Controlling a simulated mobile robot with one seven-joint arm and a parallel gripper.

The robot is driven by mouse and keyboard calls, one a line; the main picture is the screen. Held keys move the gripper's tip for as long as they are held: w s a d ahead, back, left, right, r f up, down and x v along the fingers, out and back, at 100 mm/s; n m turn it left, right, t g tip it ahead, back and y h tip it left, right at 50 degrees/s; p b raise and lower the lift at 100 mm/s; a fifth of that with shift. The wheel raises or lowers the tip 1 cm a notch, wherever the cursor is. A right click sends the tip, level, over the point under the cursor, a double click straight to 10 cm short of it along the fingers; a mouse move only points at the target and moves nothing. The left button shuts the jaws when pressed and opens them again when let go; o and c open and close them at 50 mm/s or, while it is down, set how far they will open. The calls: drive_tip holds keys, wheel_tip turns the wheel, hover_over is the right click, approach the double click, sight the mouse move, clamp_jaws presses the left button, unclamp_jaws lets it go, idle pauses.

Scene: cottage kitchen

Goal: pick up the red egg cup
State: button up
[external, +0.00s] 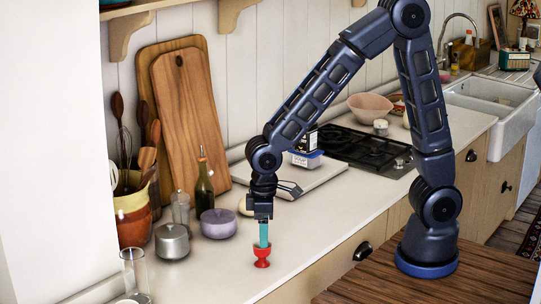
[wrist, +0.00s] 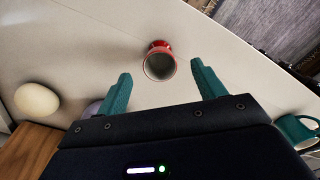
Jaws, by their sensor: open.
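The red egg cup (external: 262,254) stands upright on the pale countertop (external: 330,215), near its front edge, in the external view. It also shows in the wrist view (wrist: 159,62), where I look into its open top. My gripper (external: 263,240) points down right above the cup in the external view, and its teal fingers overlap the cup's rim there. In the wrist view my gripper (wrist: 160,85) is open, with one teal finger on each side and the cup lying between and slightly beyond the tips. I cannot tell whether a finger touches the cup.
A teal mug (wrist: 297,131) shows at the wrist view's right. Counter around the cup is clear.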

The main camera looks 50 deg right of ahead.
sight(262, 255)
drive_tip(key=shift+w+a+f, duration=0.1)
drive_tip(key=shift+w+f, duration=0.05)
drive_tip(key=shift+f, duration=1.3)
drive_tip(key=shift+w+f, duration=0.1)
drive_tip(key=shift+f, duration=1.3)
drive_tip(key=c, duration=1.1)
drive_tip(key=shift+r, duration=0.1)
